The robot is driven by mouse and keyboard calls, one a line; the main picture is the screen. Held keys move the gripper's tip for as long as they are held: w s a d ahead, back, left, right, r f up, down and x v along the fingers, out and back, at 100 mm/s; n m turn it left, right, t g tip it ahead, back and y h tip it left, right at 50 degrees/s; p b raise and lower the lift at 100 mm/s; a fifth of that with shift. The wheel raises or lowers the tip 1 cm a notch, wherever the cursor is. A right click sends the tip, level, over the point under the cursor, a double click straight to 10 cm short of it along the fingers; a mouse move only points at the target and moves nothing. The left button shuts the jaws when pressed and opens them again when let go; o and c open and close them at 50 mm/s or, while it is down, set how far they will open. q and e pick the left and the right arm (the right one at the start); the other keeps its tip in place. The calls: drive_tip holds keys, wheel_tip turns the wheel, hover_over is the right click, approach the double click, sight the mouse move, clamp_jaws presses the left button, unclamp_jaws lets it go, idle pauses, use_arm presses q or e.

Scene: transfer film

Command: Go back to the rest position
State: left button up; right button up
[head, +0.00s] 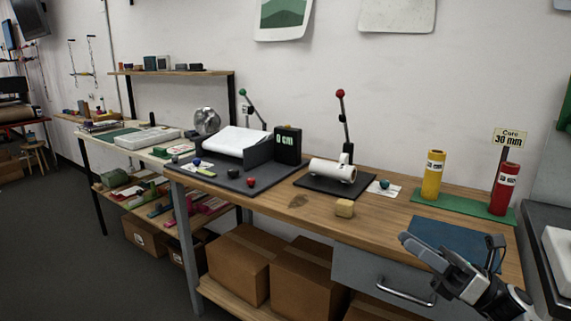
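My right gripper (412,244) is at the lower right of the head view, in front of the wooden workbench's (290,208) front edge and drawer. It points up and to the left, and I see nothing held in it. My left gripper is not in view.
A blue mat (455,240) lies near my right gripper. Cardboard boxes (308,279) sit below.

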drive_tip(key=w+a+r+n+g+y, duration=0.3)
drive_tip(key=a+r+n+g, duration=0.15)
drive_tip(key=a+r, duration=0.4)
drive_tip(key=w+f+n+t+h, duration=0.35)
drive_tip(key=w+f+h, duration=0.3)
drive_tip(key=f, duration=0.25)
drive_tip(key=w+d+f+n+t+h, duration=0.3)
drive_tip(key=w+d+f+n+h, duration=0.25)
drive_tip(key=h, duration=0.35)
drive_tip(key=w+d+r+n+t+h, duration=0.25)
drive_tip(key=d+n+t+h, duration=0.25)
drive_tip(key=d+n+h, duration=0.9)
drive_tip(key=s+a+f+n+g+y, duration=0.25)
drive_tip(key=s+a+f, duration=0.35)
drive_tip(key=s+f, duration=0.3)
drive_tip(key=s+a+f+n+g+y, duration=0.1)
drive_tip(key=s+a+f+y, duration=0.45)
drive_tip(key=f, duration=0.55)
drive_tip(key=s+a+f+g, duration=0.1)
drive_tip(key=s+a+f, duration=0.1)
drive_tip(key=s, duration=0.5)
drive_tip(key=s+a+f+g, duration=0.1)
drive_tip(key=s+a+f, duration=0.2)
drive_tip(key=s, duration=0.5)
drive_tip(key=s+a+f+m+g, duration=0.1)
drive_tip(key=s+a, duration=0.3)
drive_tip(key=s, duration=0.4)
drive_tip(key=shift+a+f, duration=0.4)
drive_tip(key=shift+f, duration=0.4)
